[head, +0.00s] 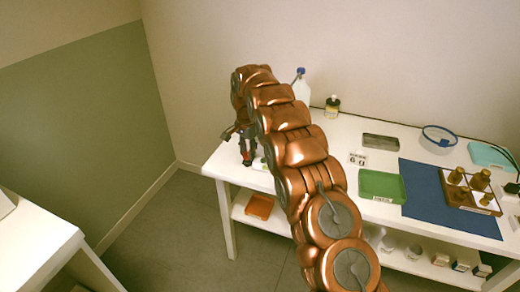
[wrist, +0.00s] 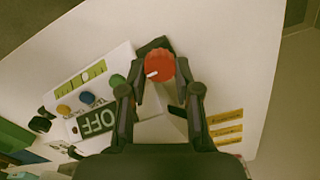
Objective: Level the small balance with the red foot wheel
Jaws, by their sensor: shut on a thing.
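The red foot wheel (wrist: 159,66) shows in the wrist view between the two fingers of my gripper (wrist: 159,82), with a white mark on its face. My gripper is shut on it. The small balance (wrist: 72,92) is a white body beside the wheel, with a yellow-green level strip (wrist: 80,80), blue, orange and green round parts, and a dark sign reading OFF (wrist: 97,122). I cannot read the bubble in the strip. In the head view my gripper (head: 246,158) is low at the table's left end, and my arm hides most of the balance.
Yellow labels (wrist: 226,128) lie right of the gripper in the wrist view. The white table (head: 330,150) also holds a green tray (head: 382,186), a blue mat (head: 429,200), a wooden tray of brass weights (head: 470,190), a glass dish (head: 438,138) and bottles (head: 332,106).

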